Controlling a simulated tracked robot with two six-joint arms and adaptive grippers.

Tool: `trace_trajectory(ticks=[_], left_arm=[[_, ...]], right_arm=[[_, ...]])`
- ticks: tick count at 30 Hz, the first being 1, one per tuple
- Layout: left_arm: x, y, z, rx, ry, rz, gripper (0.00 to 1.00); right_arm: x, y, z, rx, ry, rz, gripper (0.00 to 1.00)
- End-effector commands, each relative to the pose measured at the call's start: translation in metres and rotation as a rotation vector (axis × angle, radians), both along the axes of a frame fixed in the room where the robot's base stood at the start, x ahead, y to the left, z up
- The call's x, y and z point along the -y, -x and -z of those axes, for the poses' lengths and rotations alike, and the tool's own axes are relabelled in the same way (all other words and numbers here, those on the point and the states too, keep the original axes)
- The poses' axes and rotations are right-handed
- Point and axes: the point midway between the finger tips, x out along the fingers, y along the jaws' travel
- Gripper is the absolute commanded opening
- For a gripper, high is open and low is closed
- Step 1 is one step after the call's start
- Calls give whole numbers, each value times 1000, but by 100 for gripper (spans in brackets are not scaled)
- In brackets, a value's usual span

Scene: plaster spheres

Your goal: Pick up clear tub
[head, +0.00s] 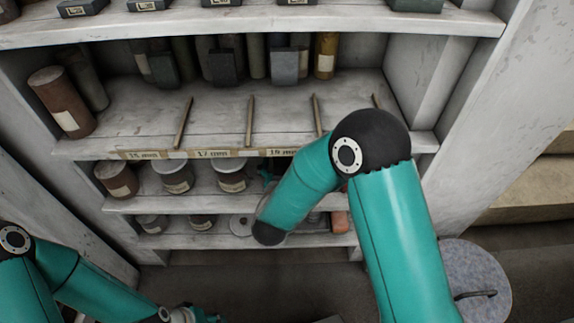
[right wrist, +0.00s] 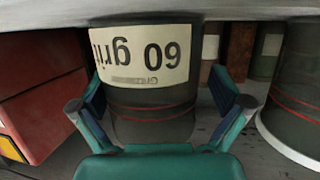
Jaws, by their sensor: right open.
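In the right wrist view a dark, see-through-looking tub (right wrist: 150,105) with a cream "60 grit" label, upside down in the picture, stands between the fingers of my right gripper (right wrist: 158,88). The fingers are apart, one on each side of it. I cannot tell whether they touch it. In the head view only a bit of my right gripper (head: 268,174) shows at the lower shelf, mostly behind my arm; which tub it surrounds there is hidden. My left gripper (head: 190,314) is at the bottom edge, partly cut off, its jaws unclear.
In the right wrist view a red box (right wrist: 40,100) is close on the left and a dark tub with red lines (right wrist: 295,95) on the right. A shelf board (right wrist: 170,12) crosses the top. In the head view, labelled tubs (head: 174,178) stand left of my arm.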

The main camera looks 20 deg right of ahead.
Motion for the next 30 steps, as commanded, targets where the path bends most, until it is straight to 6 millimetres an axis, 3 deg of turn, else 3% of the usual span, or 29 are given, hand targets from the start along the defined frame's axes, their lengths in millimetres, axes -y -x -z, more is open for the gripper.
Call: trace_trajectory(ticks=[4,15,30], left_arm=[[0,0,-1,-1,0,0,40],[0,0,-1,0,0,0,40],[0,0,-9,0,0,0,40]], right_arm=[[7,3,0,-1,0,15,100],[12,4,-1,0,0,23,42],[12,4,-11,1,-1,23,42]])
